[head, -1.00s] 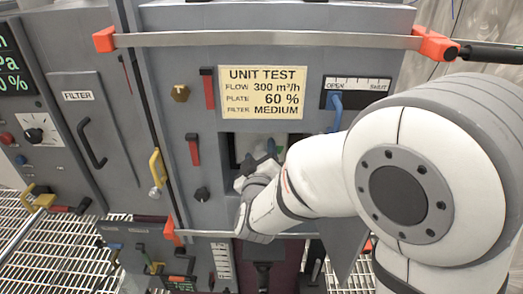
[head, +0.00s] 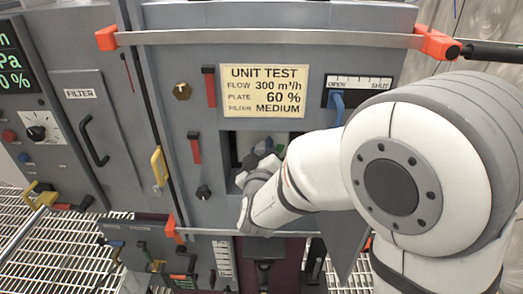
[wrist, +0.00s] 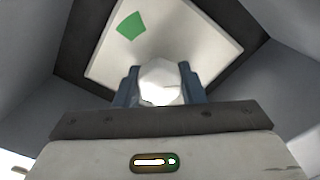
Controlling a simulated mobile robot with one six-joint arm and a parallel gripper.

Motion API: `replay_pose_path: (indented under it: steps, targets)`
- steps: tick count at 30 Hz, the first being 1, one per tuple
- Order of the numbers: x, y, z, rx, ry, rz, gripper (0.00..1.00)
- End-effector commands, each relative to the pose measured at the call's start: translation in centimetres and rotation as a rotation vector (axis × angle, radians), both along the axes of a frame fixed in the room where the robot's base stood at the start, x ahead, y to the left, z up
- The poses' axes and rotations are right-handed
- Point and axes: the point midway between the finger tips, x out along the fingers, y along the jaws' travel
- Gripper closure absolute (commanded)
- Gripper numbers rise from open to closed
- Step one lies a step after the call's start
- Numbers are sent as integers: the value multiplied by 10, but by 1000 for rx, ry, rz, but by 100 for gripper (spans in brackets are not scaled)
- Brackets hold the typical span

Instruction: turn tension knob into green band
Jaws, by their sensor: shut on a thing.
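The tension knob (wrist: 160,82) is a white faceted knob in front of a pale square plate (wrist: 190,38) in the wrist view. The green band (wrist: 131,26) is a green patch on that plate, up and left of the knob and apart from it. My gripper (wrist: 158,86) has its two blue-grey fingers on either side of the knob and is shut on it. In the head view my gripper (head: 261,150) reaches into a square recess in the grey cabinet. My wrist hides most of the recess and the knob there. No pointer on the knob can be made out.
Grey recess walls (wrist: 55,110) surround my gripper closely. A yellow UNIT TEST sign (head: 264,91) is above the recess, with a blue-handled OPEN/SHUT slider (head: 338,103) to its right. A red lever (head: 194,149) and a black knob (head: 203,192) are to the left.

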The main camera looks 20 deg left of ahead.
Motion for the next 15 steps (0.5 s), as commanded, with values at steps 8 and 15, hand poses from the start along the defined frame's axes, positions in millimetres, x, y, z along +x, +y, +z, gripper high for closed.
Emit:
replay_pose_path:
  steps: [8,15]
  targets:
    - [0,0,-2,49,10,0,86]
    - [0,-1,-4,198,45,0,86]
